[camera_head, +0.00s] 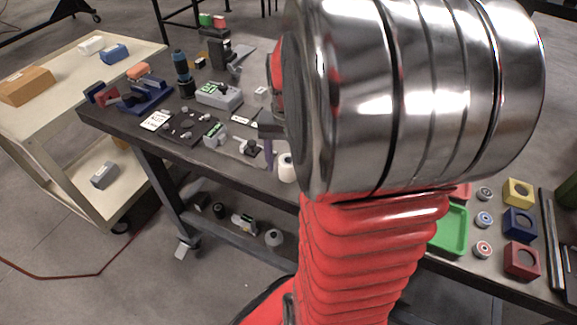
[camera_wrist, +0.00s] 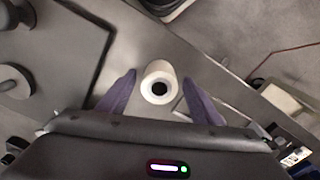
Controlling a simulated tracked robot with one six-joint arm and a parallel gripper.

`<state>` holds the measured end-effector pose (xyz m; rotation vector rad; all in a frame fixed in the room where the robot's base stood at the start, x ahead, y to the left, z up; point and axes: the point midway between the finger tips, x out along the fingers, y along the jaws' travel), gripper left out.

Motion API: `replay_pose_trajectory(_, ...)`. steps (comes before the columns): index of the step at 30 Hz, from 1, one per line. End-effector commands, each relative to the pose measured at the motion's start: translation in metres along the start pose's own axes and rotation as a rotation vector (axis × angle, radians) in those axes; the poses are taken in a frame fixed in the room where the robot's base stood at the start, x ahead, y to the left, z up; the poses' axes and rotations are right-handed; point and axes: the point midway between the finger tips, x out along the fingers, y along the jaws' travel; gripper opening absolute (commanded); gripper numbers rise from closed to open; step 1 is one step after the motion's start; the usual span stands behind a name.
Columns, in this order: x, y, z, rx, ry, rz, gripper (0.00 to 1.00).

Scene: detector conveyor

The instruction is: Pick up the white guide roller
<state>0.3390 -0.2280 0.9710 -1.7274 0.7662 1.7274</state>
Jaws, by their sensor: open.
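The white guide roller (camera_wrist: 159,79) shows in the wrist view, a short white cylinder with a dark hole in its end. It stands on the dark table between the two purple fingers of my gripper (camera_wrist: 160,95). The fingers are spread, with a gap on each side of the roller. In the head view the roller (camera_head: 286,168) stands near the front edge of the table (camera_head: 262,185), partly hidden by my arm. One purple finger of my gripper (camera_head: 268,153) shows just left of it.
Left of the roller are grey metal parts (camera_head: 215,135), a black plate (camera_head: 186,127) and a blue vise (camera_head: 148,97). A green tray (camera_head: 452,230) and coloured blocks (camera_head: 520,222) lie at the right. A beige cart (camera_head: 60,75) stands at the left.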

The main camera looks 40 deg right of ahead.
Motion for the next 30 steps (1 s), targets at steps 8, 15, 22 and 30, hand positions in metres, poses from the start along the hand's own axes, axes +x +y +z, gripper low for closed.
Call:
replay_pose_trajectory(8, -0.0003, 0.0002, -0.0001, 0.0, 0.0, 0.0, 0.59)
replay_pose_trajectory(15, -0.0004, 0.0003, -0.0001, 0.001, 0.0, 0.0, 0.42)
replay_pose_trajectory(22, -0.0003, 0.0004, -0.0001, 0.001, 0.0, 0.0, 0.26)
replay_pose_trajectory(30, -0.0005, 0.0004, -0.0002, 0.001, 0.0, 0.0, 0.11)
